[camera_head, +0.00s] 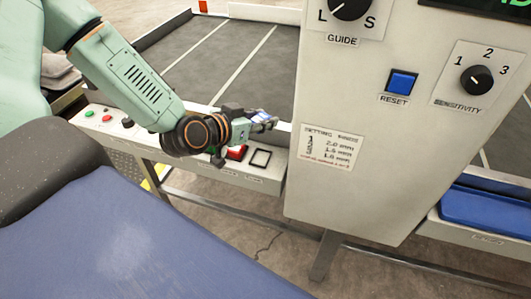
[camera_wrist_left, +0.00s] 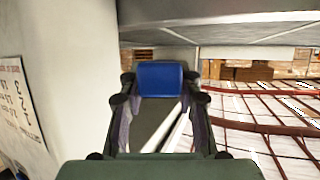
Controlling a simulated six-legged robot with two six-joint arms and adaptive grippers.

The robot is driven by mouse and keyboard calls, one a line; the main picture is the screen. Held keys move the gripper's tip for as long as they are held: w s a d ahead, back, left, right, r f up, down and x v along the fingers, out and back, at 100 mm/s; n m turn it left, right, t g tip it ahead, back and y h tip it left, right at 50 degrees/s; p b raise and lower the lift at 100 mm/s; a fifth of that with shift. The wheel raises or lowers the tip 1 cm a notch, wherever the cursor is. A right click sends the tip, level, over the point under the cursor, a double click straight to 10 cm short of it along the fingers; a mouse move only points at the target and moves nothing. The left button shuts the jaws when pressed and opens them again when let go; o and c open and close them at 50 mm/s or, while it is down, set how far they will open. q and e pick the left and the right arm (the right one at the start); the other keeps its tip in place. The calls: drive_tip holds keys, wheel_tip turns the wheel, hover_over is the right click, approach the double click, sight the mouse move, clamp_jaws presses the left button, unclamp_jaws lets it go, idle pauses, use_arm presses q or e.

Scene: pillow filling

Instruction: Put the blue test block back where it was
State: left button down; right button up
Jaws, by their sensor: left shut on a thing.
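My left gripper (camera_head: 258,120) comes in from the left in the head view and is shut on the blue test block (camera_head: 263,116). In the left wrist view the blue block (camera_wrist_left: 160,78) sits between the two fingertips. The gripper is above the cream ledge (camera_head: 278,184) at the front of the conveyor, just left of the tall cream machine housing. Something green beside the red block is mostly hidden by my wrist. My right gripper is in neither view.
The machine housing (camera_head: 350,200) stands close to the right of the gripper, with a blue reset button (camera_head: 403,82) and knobs. The grey conveyor belt (camera_head: 225,65) lies behind. Buttons (camera_head: 107,118) are on the ledge's left part. A blue tray (camera_head: 490,215) is at right.

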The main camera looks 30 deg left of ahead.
use_arm(q)
drive_tip(key=b, duration=0.4)
hover_over(262, 157)
drive_tip(key=f, duration=0.5)
drive_tip(key=shift+s+f, duration=0.2)
drive_tip(key=shift+f, duration=0.1)
drive_tip(key=shift+w+a+f, duration=0.1)
drive_tip(key=shift+w+f, duration=0.05)
drive_tip(key=shift+f, duration=0.15)
drive_tip(key=shift+d+f, duration=0.25)
drive_tip(key=shift+f, duration=0.1)
wheel_tip(262, 157, down, 3)
drive_tip(key=shift+a+r+b, duration=0.1)
drive_tip(key=shift+b, duration=1)
drive_tip(key=shift+s, duration=0.2)
drive_tip(key=c, duration=1.1)
unclamp_jaws()
drive_tip(key=shift+w+f, duration=0.2)
drive_tip(key=shift+f, duration=0.1)
drive_tip(key=shift+o, duration=0.8)
drive_tip(key=shift+s+r, duration=0.15)
